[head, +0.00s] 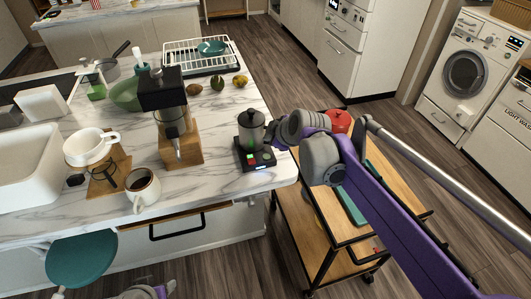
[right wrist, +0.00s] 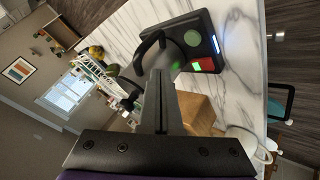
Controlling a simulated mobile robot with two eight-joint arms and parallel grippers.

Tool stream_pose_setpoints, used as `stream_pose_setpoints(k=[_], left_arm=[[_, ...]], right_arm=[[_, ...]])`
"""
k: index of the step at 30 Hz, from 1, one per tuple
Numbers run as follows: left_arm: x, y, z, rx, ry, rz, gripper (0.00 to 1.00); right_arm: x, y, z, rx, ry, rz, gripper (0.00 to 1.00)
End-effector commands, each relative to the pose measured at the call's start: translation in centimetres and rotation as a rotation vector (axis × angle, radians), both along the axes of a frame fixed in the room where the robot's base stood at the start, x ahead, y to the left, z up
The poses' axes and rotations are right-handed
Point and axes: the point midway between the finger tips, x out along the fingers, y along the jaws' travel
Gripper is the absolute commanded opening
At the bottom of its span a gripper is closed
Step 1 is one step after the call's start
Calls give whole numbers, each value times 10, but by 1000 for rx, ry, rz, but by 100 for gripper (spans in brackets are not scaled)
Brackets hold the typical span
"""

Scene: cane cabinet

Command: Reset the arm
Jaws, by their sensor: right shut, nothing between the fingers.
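My right arm comes in from the right in the head view. Its dark gripper (head: 274,129) is just right of a small grey pot (head: 251,127) on a black base (head: 255,155) with red and green buttons, at the counter's right end. In the right wrist view the fingers (right wrist: 159,75) are together with nothing between them. They point at the pot and its black handle (right wrist: 150,43), and overlap it in the picture. I cannot tell whether they touch it.
The marble counter (head: 225,185) holds a coffee grinder (head: 172,125), a cup of coffee (head: 143,190), a white dripper on a stand (head: 90,147) and a dish rack (head: 185,57). A wooden cart (head: 300,205) with a red item (head: 339,121) stands beneath my right arm.

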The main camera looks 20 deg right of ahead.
Motion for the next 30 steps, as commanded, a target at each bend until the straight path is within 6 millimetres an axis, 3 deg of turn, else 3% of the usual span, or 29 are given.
stream_pose_setpoints(k=[7, 10, 14, 21, 25, 30], left_arm=[[0, 0, 0, 0, 0, 0, 50], [0, 0, 0, 0, 0, 0, 50], [0, 0, 0, 0, 0, 0, 50], [0, 0, 0, 0, 0, 0, 50], [0, 0, 0, 0, 0, 0, 50], [0, 0, 0, 0, 0, 0, 50]], right_arm=[[-3, 0, 0, 5, 4, -6, 0], [-21, 2, -4, 36, 30, -43, 0], [-79, 4, -22, 131, 118, -177, 0], [-212, -1, -82, 324, 295, -559, 0], [-260, -7, -111, 390, 343, -733, 0], [-289, -12, -131, 430, 365, -849, 0]])
